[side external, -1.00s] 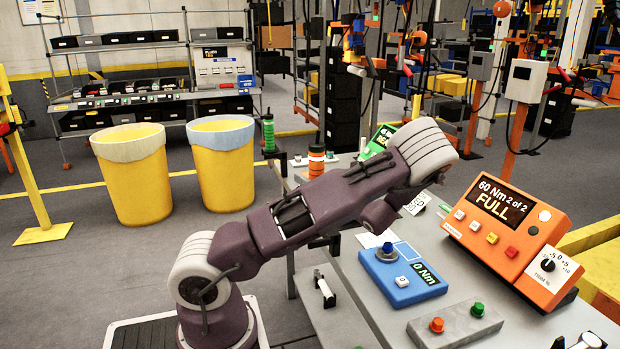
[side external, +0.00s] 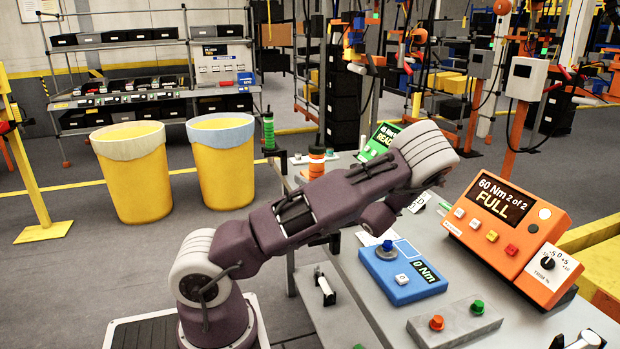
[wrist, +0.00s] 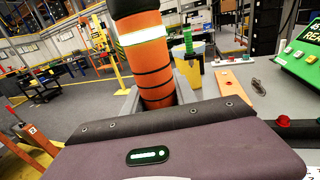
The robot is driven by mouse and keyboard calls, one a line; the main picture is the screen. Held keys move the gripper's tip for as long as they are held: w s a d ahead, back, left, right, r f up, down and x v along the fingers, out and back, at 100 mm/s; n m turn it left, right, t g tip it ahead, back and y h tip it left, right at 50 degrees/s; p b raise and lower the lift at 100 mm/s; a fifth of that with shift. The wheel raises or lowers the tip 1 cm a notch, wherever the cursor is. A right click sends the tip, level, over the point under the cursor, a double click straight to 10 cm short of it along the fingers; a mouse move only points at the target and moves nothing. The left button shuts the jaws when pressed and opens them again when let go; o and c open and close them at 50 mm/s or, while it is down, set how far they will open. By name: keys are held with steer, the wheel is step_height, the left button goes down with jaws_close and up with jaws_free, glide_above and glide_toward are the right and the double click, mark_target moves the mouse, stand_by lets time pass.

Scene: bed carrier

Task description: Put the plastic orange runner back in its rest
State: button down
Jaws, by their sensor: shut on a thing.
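The orange runner (wrist: 150,60) is a thick orange cylinder with black bands and a white-green stripe. It stands nearly upright just beyond my gripper's purple body in the wrist view. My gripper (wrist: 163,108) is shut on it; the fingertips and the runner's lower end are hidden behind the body. In the side external view an orange, black-banded cylinder (side external: 316,160), apparently the same runner, shows above my arm, which hides my gripper. I cannot make out the rest or whether the runner sits in it.
A green, black-banded runner (side external: 268,133) stands at the bench's far end. The grey bench (side external: 385,318) carries a blue box (side external: 400,285), an orange console (side external: 505,240) reading "60 Nm 2 of 2 FULL", a grey button box (side external: 455,322) and a green display (side external: 380,141).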

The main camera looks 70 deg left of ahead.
steer(key=shift+f, duration=3.9)
steer(key=c, duration=0.9)
jaws_free()
steer(key=shift+f, duration=0.1)
steer(key=v, duration=0.7)
